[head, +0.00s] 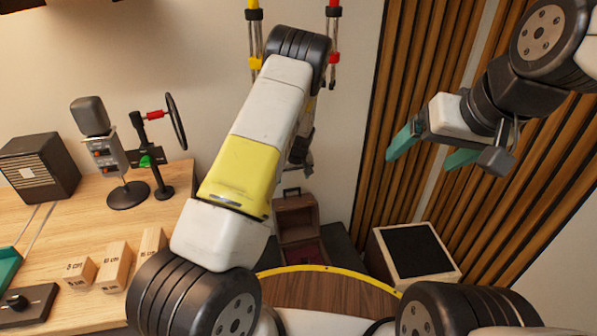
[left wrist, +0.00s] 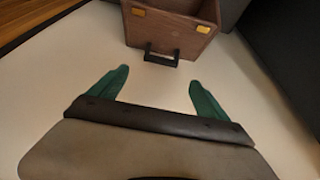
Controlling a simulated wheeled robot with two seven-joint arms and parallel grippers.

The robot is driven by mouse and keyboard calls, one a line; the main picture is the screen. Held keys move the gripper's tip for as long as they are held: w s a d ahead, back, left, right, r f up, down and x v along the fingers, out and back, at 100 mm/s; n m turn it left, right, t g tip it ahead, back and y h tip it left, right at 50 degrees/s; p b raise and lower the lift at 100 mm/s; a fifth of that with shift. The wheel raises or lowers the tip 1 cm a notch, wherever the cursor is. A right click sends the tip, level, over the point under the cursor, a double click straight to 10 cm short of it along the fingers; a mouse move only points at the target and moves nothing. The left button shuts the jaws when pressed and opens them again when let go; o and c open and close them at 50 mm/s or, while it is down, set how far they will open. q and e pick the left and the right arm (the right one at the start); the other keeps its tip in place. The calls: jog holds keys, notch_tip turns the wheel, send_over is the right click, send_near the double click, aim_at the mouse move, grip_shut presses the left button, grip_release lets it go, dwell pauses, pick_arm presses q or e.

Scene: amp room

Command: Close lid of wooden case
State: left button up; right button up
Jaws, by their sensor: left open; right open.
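The wooden case (head: 299,254) stands open on a dark surface in the head view, below and behind my left forearm. Its raised lid (head: 297,218) has a black handle on top, and the case has a dark red interior. In the head view my arm mostly hides this gripper. My right gripper (head: 425,157) is open and empty, high at the right.
A wooden desk (head: 100,235) at the left carries a black speaker box (head: 40,167), a microphone (head: 90,116) and several wooden blocks (head: 116,266). A light box with a black top (head: 413,250) stands right of the case. Wooden slats (head: 410,90) cover the wall.

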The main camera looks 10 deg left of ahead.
aim_at(291, 188)
pick_arm(q)
jog(key=x, duration=0.7)
jog(key=shift+w+f, duration=0.1)
jog(key=shift+f, duration=0.15)
grip_shut()
